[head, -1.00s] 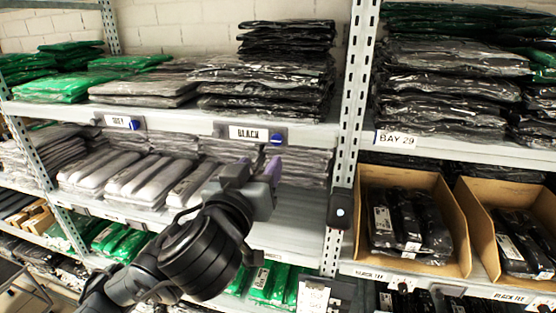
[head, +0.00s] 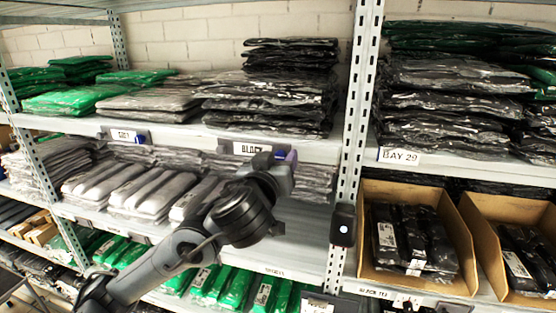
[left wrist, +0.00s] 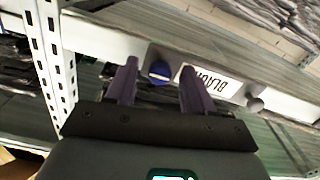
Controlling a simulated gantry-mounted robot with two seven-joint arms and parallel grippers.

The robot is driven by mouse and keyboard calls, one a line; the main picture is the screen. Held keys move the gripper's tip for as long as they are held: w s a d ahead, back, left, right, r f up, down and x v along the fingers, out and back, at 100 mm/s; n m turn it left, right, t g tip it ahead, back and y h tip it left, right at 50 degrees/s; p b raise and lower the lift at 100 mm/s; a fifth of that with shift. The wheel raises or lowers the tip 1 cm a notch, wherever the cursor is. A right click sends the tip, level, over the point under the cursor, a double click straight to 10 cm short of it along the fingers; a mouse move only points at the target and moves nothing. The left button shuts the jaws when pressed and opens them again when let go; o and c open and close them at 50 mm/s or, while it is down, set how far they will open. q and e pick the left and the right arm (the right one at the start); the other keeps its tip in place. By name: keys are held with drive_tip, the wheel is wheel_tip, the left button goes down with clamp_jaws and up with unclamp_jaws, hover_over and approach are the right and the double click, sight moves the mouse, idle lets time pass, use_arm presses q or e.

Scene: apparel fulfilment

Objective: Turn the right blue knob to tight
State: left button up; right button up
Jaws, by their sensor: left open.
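The right blue knob (left wrist: 159,72) is on the shelf's front rail beside the BLACK label (left wrist: 215,82), which reads upside down in the left wrist view. A pale line crosses the knob's face. My left gripper (left wrist: 158,68) is open, its two purple fingers on either side of the knob in that view. I cannot tell whether they touch it. In the head view, my left gripper (head: 284,164) is at the rail just right of the BLACK label (head: 252,149), and covers most of the knob. My right gripper is not in view.
Another label with a blue knob is further left on the same rail (head: 190,131). Bagged garments (head: 268,95) are stacked above. A perforated upright (head: 352,140) with a dark box (head: 343,224) stands to the right. Cardboard bins (head: 464,250) are at lower right.

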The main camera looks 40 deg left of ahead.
use_arm(q)
clamp_jaws()
idle(0.3)
drive_tip(key=shift+m, duration=0.3)
drive_tip(key=m, duration=0.2)
drive_tip(key=shift+m, duration=0.3)
drive_tip(key=m, duration=0.4)
drive_tip(key=shift+m, duration=0.3)
drive_tip(key=m+p, duration=0.1)
drive_tip(key=m, duration=0.4)
drive_tip(key=m+p, duration=0.1)
drive_tip(key=m, duration=0.4)
